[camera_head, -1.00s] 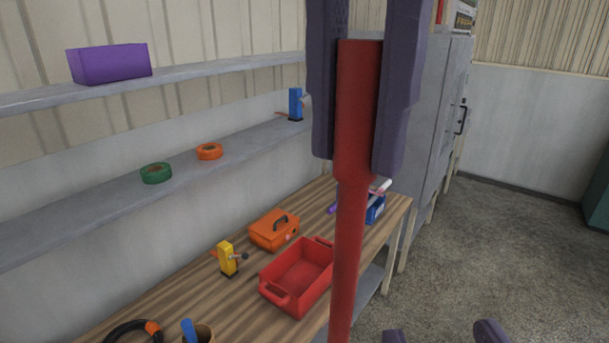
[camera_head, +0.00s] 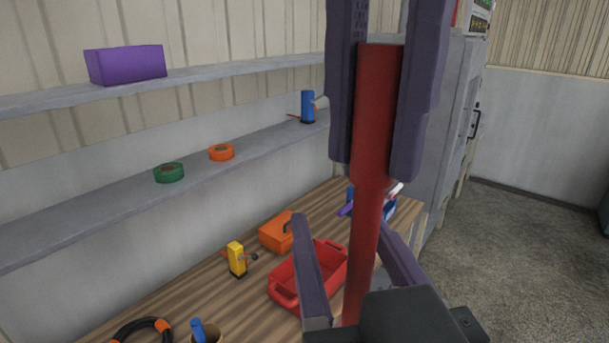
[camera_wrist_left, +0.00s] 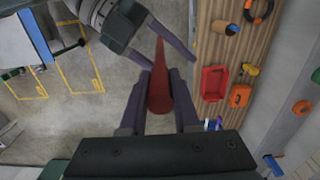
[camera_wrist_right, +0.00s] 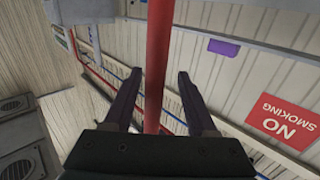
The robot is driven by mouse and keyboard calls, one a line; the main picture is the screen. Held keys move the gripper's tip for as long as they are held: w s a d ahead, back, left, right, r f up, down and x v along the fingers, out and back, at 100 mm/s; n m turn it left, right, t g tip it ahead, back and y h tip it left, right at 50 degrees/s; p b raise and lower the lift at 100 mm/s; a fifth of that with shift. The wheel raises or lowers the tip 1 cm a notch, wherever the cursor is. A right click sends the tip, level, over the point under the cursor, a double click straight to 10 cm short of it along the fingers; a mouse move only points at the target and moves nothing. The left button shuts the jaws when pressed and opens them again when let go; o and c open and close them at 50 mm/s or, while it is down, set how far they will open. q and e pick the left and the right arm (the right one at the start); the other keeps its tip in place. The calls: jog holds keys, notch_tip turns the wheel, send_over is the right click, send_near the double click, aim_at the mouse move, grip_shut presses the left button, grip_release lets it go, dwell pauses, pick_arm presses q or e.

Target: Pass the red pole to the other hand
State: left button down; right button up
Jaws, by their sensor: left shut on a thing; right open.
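The red pole (camera_head: 368,215) hangs upright in the head view, thicker at its top. My left gripper (camera_head: 380,165) is shut on that thick top part. My right gripper (camera_head: 345,235) is below it, open, with one finger to each side of the pole's lower part. In the right wrist view the pole (camera_wrist_right: 157,70) runs between the open fingers (camera_wrist_right: 158,75), with gaps on both sides. In the left wrist view the pole (camera_wrist_left: 160,90) sits between the left fingers (camera_wrist_left: 160,75), and its far end reaches toward the right gripper. The pole's lowest end is hidden behind my right gripper in the head view.
A wooden workbench (camera_head: 225,308) holds a red tray (camera_head: 284,292), an orange case (camera_head: 275,235), a yellow tool (camera_head: 237,260) and a black ring (camera_head: 128,330). Shelves (camera_head: 100,205) line the wall, with tape rolls and a purple box (camera_head: 126,64). Grey cabinets stand behind the pole.

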jog(key=shift+w, duration=0.3)
jog(key=c, duration=0.7)
pick_arm(q)
jog(key=shift+d, duration=0.1)
pick_arm(e)
jog(key=shift+a, duration=0.1)
grip_shut()
pick_arm(q)
jog(key=c, duration=0.6)
grip_release()
jog(key=shift+o, duration=0.2)
jog(key=shift+a, duration=0.2)
